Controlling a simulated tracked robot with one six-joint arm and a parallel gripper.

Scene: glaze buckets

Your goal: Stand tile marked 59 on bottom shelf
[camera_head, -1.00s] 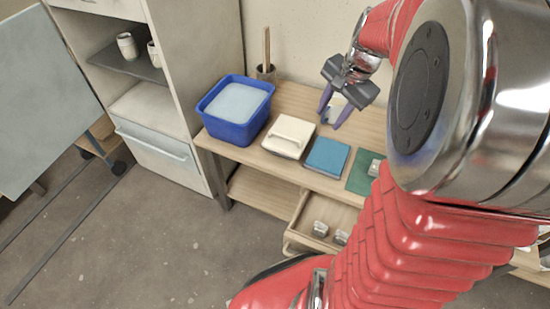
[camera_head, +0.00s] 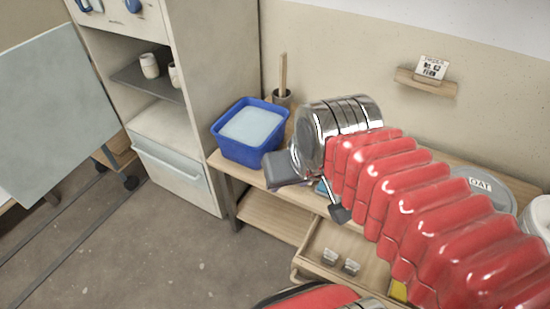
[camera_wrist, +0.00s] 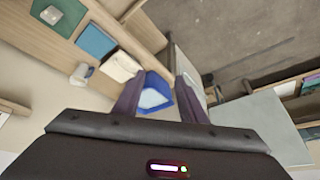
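My gripper (camera_wrist: 158,78) is open, with nothing seen between its purple fingers in the wrist view. The blue bucket shows beyond the gap. I can read no 59 anywhere. Two small pale tile-like pieces (camera_head: 328,257) (camera_head: 351,266) stand in the open drawer (camera_head: 365,273), their marks too small to read. A small grey-white piece (camera_wrist: 80,74) is on the bench in the wrist view. The bench's lower shelf (camera_head: 270,217) looks bare where visible.
A blue bucket (camera_head: 229,151) of pale liquid stands at the bench's left end. A cream block (camera_wrist: 121,66) and a blue one (camera_wrist: 96,40) lie nearby. The cabinet (camera_head: 222,60) has a grey shelf (camera_head: 135,77) with cups. A wall ledge (camera_head: 425,86) holds a card (camera_head: 432,68).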

